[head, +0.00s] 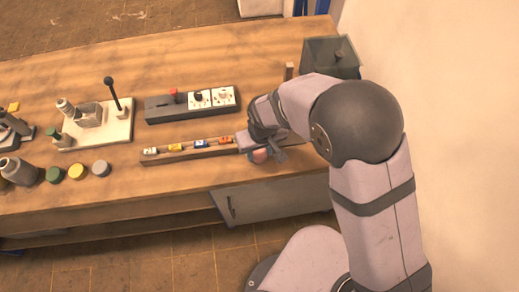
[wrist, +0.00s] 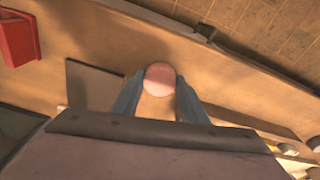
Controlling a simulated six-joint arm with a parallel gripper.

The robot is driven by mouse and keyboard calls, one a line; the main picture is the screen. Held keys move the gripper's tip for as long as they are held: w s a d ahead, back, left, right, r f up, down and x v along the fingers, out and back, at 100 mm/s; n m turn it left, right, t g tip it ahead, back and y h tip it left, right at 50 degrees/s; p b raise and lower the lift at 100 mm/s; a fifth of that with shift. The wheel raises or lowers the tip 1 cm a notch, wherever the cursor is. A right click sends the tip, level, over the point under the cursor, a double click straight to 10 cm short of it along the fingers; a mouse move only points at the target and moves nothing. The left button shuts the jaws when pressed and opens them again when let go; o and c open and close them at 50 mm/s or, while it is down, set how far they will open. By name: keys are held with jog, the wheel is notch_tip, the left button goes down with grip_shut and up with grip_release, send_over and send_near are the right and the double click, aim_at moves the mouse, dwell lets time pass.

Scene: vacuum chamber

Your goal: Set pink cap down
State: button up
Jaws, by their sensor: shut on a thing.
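The pink cap (wrist: 159,79) is between the two fingertips of my gripper (wrist: 158,88) in the wrist view, with its round face showing. In the head view the cap (head: 259,156) is a small pinkish round shape under my gripper (head: 264,150), near the front edge of the wooden bench (head: 190,184). My gripper is shut on the cap. My arm and wrist partly hide this spot in the head view. I cannot tell whether the cap touches the bench top.
A narrow rack (head: 190,151) with several small coloured pieces lies just left of my gripper. A control box (head: 190,103) with a red button stands behind it. A red bin (wrist: 18,38) shows in the wrist view.

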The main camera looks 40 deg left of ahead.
aim_at(262, 158)
jog(key=shift+f, duration=0.2)
jog(key=o, duration=1.1)
jog(key=shift+r, duration=0.1)
notch_tip(262, 158, up, 12)
jog(key=d+b, duration=0.1)
jog(key=b, duration=0.1)
jog(key=shift+s, duration=0.4)
jog(key=shift+d+r, duration=0.1)
jog(key=shift+d, duration=0.05)
